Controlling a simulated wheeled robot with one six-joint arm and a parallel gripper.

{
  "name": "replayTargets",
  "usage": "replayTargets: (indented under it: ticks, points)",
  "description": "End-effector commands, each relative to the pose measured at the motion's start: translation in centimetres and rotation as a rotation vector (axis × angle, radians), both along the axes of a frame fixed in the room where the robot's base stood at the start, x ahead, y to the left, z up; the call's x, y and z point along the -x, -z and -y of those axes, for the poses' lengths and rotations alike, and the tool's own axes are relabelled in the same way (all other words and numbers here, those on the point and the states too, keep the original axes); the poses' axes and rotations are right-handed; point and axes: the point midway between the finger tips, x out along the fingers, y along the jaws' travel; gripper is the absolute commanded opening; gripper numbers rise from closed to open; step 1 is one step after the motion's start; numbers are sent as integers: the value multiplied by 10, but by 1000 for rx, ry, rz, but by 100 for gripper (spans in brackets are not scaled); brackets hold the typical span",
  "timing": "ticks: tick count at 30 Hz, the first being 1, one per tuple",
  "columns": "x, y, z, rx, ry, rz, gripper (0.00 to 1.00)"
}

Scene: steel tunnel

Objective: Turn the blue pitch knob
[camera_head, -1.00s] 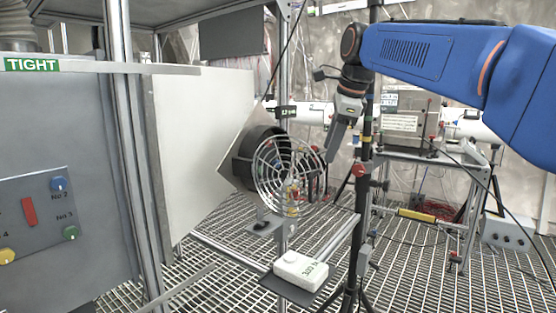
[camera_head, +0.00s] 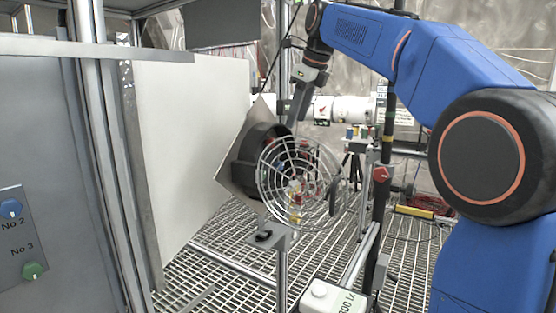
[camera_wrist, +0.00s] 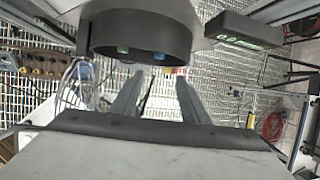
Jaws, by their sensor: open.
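A blue knob (camera_head: 10,208) labelled No 2 sits on a grey panel at the left edge of the head view; no pitch label is readable. In the wrist view, a blue round part (camera_wrist: 159,55) and a green one (camera_wrist: 123,50) show on a dark curved housing. I cannot tell which blue part is the pitch knob. My gripper (camera_head: 295,115) is high in the middle of the head view, pointing down behind the wire-guarded fan, far right of the panel. Its two fingers (camera_wrist: 158,80) are apart and empty in the wrist view.
The black fan (camera_head: 300,182) with its wire guard stands mid-view. A white board (camera_head: 185,150) and steel posts stand between it and the panel. A green knob (camera_head: 33,270) is below the blue one. A white box (camera_head: 333,299) stands low in front; grating floor surrounds these.

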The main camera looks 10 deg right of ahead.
Motion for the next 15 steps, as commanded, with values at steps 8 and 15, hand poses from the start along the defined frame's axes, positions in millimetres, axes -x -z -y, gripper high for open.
replayTargets:
  ticks: [8, 15]
  points:
    - [-15, 37, -7, 0, -2, -3, 41]
    - [-31, 76, -13, 0, -3, -3, 41]
